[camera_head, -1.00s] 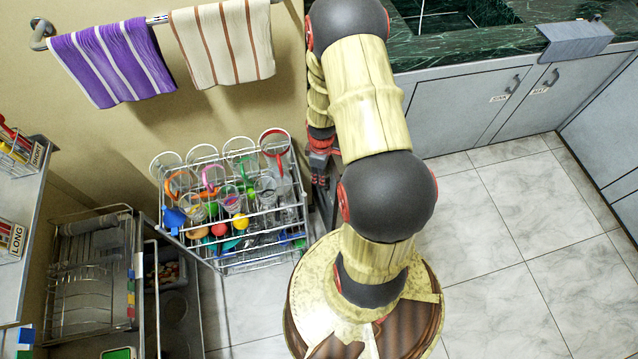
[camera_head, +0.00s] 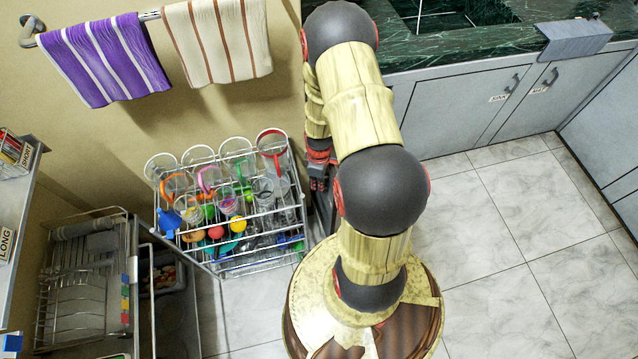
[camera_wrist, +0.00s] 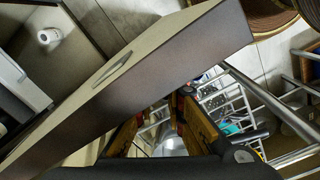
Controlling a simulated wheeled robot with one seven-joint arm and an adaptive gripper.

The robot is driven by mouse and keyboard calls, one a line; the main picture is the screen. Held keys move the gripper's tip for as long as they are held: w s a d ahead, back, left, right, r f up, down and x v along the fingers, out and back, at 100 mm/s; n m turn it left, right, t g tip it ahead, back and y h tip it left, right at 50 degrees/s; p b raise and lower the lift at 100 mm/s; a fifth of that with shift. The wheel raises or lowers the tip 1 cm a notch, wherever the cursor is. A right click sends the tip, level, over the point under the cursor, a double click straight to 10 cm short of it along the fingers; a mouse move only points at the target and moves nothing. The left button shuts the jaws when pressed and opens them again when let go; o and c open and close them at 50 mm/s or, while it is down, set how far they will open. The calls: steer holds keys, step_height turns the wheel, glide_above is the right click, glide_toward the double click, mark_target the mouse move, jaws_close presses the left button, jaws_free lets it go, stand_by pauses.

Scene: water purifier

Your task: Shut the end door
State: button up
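A cream door panel (camera_wrist: 145,60) with a metal handle and a thick dark brown edge stands across the wrist view. I take it for the end door, but its label is not visible. In the head view I cannot pick it out with certainty. My gripper (camera_wrist: 160,122) shows low in the wrist view. Its two brown fingers are apart, with rack parts visible through the gap and nothing held. The door edge is close beside the fingers; I cannot tell whether they touch. In the head view my gripper (camera_head: 321,185) points down, right of the rack, partly hidden by my arm.
A wire rack (camera_head: 235,262) full of cups stands close left of my gripper. Striped towels (camera_head: 105,60) hang on a wall rail. Grey cupboard doors (camera_head: 520,95) labelled SINK and MAT sit under the green counter (camera_head: 460,40). The tiled floor (camera_head: 500,240) at right is clear.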

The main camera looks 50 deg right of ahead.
steer(key=shift+s+a+f, duration=0.1)
steer(key=shift+s+a, duration=0.1)
steer(key=shift+s, duration=0.05)
jaws_close()
